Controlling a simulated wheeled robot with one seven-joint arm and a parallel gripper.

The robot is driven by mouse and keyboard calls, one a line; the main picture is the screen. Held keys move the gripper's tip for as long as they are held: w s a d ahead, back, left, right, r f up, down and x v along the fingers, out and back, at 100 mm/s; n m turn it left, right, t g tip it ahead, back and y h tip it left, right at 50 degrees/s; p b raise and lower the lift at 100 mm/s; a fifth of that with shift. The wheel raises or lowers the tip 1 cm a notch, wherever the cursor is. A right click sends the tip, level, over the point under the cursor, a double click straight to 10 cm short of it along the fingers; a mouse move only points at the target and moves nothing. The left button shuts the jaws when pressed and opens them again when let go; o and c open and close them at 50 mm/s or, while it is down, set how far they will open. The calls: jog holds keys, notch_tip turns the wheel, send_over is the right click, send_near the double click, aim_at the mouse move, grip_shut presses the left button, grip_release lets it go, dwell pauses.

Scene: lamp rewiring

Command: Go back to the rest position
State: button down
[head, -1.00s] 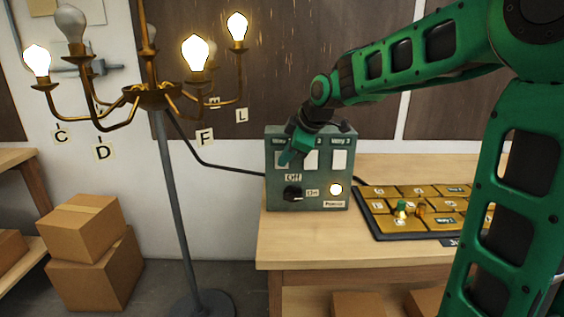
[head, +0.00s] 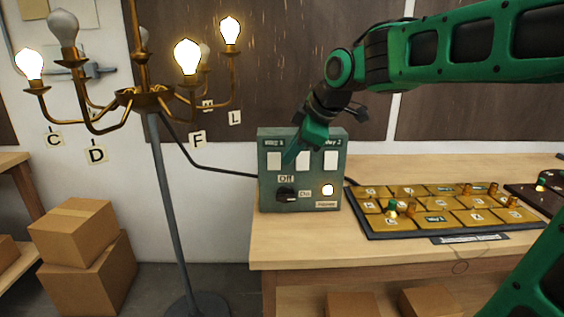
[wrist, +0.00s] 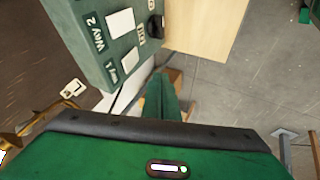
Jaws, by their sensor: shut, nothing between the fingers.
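My gripper (head: 291,158) is shut and empty. In the head view it shows in front of the upper part of the green switch box (head: 270,190), hiding part of its top; I cannot tell the exact gap. The box stands on the wooden bench, with white switch plates, a black knob (head: 286,194) by the labels Off and On, and a lit round lamp (head: 328,189). In the wrist view the shut fingers (wrist: 163,82) point past the box (wrist: 95,40), which is at upper left.
A brass floor lamp (head: 146,98) with several bulbs, some lit, stands left of the bench (head: 300,247). A board of brass tiles (head: 447,220) with pegs lies on the bench at right. Cardboard boxes (head: 78,230) sit on the floor at left.

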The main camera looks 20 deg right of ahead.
jog(key=shift+s+d+r, duration=0.1)
jog(key=shift+s+r, duration=0.3)
jog(key=s+d+f+m+g, duration=0.2)
jog(key=s+d+f+m, duration=0.2)
jog(key=s, duration=0.6)
jog(key=s+d+f+m+g+h, duration=0.1)
jog(key=s+d+f+m+g, duration=0.1)
jog(key=s+d+f+m, duration=0.3)
jog(key=s+d+f+m+g+h, duration=0.1)
jog(key=s+d+f+m+g, duration=0.2)
jog(key=s+f+m, duration=0.6)
jog(key=s+d+m, duration=0.1)
jog(key=s+d, duration=0.1)
jog(key=s, duration=0.4)
jog(key=shift+w+f, duration=0.3)
jog(key=shift+w, duration=0.3)
